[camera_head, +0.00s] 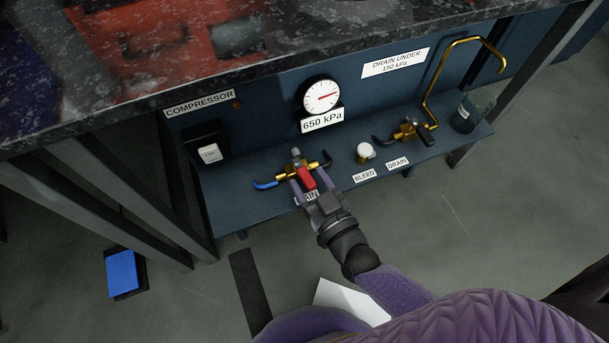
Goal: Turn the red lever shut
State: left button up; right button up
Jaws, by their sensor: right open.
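The red lever (307,178) sits on a brass valve (297,163) on the blue shelf, at a label that is partly hidden by my gripper. The lever points toward the front of the shelf, toward my gripper. A blue hose (266,184) leaves the valve at left and a black one (325,161) at right. My right gripper (304,184) is open, with its purple fingers on either side of the red lever. I cannot tell whether the fingers touch it. My left gripper is not in view.
A gauge (321,96) above reads "650 kPa". To the right are a white bleed knob (364,151), a drain valve with a black handle (425,137), a bent brass pipe (437,80) and a dark cup (467,117). A dark countertop (350,32) overhangs the shelf. A blue pedal (122,272) lies on the floor.

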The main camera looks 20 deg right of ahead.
jog(key=shift+w+a+f, duration=0.1)
jog(key=shift+w+f, duration=0.05)
jog(key=shift+w, duration=0.55)
jog(key=shift+w+a, duration=0.1)
jog(key=shift+w, duration=0.3)
grip_shut()
jog(key=shift+a+r+m+h, duration=0.1)
jog(key=shift+r+m+h, duration=0.2)
jog(key=shift+h, duration=0.2)
jog(key=shift+a+m+h+p, duration=0.15)
jog(key=shift+m+h+p, duration=0.3)
jog(key=shift+h, duration=0.25)
jog(key=shift+f, duration=0.15)
